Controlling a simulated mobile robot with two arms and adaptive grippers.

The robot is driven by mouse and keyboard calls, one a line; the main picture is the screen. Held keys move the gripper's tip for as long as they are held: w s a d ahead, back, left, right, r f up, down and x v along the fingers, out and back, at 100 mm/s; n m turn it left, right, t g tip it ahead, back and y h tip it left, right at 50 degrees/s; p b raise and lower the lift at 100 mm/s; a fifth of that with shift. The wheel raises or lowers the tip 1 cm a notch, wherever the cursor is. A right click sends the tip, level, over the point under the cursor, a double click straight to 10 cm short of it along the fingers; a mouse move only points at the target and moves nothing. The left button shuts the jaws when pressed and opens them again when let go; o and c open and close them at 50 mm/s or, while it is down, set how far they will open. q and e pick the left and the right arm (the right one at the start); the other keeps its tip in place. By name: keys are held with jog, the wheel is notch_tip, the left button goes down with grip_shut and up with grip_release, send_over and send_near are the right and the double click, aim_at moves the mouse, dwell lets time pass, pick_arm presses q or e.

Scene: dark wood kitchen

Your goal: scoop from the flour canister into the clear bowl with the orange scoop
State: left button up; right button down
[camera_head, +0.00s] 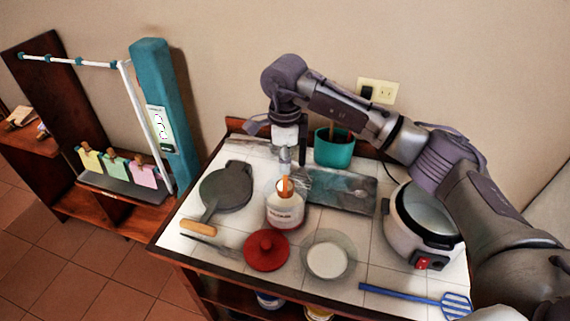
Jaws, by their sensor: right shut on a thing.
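The flour canister (285,211) stands open near the middle of the tiled counter, with pale contents and a label on its front. A red lid (266,251) with a knob lies in front of it. The clear bowl (329,258) sits to the right of the lid and has white stuff in it. My right gripper (285,160) points down above the canister and is shut on the orange scoop (285,184). The scoop's lower end is at the canister's mouth; how deep it reaches is hard to tell. My left gripper is not in view.
A dark round pan (227,187) lies left of the canister. A rice cooker (423,225) stands at the right. A teal pot (333,150) and a grey board (345,190) are behind. A blue slotted turner (420,298) lies along the front right edge.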

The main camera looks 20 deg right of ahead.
notch_tip(320, 180, up, 4)
jog(key=shift+r+p, duration=0.1)
jog(key=shift+p, duration=0.8)
jog(key=shift+s+a+r+p, duration=0.1)
jog(key=shift+r+p, duration=0.15)
jog(key=shift+r, duration=0.4)
jog(key=shift+s+r+p, duration=0.15)
jog(key=shift+r+p, duration=0.15)
jog(key=shift+r, duration=0.35)
jog(key=shift+s+a+r+p, duration=0.1)
jog(key=shift+r+p, duration=0.15)
jog(key=shift+r, duration=0.4)
